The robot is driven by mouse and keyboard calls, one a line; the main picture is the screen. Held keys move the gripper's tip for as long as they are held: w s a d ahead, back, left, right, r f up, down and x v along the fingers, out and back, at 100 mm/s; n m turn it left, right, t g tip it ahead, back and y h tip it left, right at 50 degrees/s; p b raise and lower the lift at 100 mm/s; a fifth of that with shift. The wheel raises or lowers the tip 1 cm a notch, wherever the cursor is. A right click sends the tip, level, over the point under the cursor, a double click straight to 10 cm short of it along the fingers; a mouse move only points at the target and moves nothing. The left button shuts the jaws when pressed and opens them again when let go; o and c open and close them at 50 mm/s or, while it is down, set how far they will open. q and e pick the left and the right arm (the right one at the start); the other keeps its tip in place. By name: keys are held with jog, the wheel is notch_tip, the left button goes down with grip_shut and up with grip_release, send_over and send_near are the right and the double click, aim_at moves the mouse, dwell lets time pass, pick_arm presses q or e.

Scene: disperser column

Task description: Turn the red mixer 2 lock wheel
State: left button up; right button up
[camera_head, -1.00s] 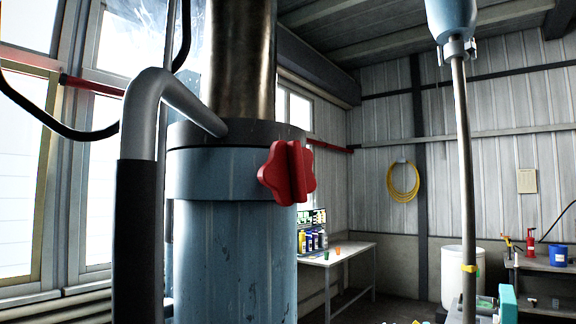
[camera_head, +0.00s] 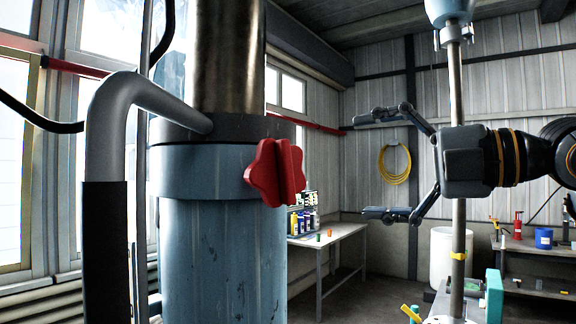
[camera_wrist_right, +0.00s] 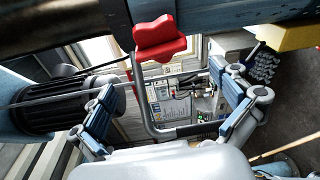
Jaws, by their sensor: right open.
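The red lock wheel (camera_head: 275,173) is a lobed knob on the right side of the blue column's collar (camera_head: 205,172) in the head view. My right gripper (camera_head: 366,165) comes in from the right with its fingers spread wide and empty, pointing left toward the wheel. A clear gap lies between the fingertips and the wheel in the picture. In the right wrist view the red wheel (camera_wrist_right: 158,42) shows at the top centre, beyond the open fingers (camera_wrist_right: 168,98). My left gripper does not show.
A grey bent handle with a black grip (camera_head: 105,230) stands left of the column. A thin metal shaft (camera_head: 457,90) hangs at the right, behind my right gripper. A white table (camera_head: 325,238) with bottles stands behind. A yellow hose (camera_head: 394,165) hangs on the wall.

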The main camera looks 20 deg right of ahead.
aim_at(290, 171)
jog(key=p+x, duration=0.3)
jog(key=x, duration=0.7)
jog(key=shift+w+r, duration=0.1)
jog(key=shift+r, duration=0.05)
jog(key=shift+w+a+p, duration=0.4)
jog(key=shift+w+a, duration=0.1)
jog(key=shift+a, duration=0.05)
jog(key=shift+c, duration=0.4)
jog(key=shift+s+d, duration=0.15)
jog(key=shift+d, duration=0.05)
jog(key=c, duration=0.8)
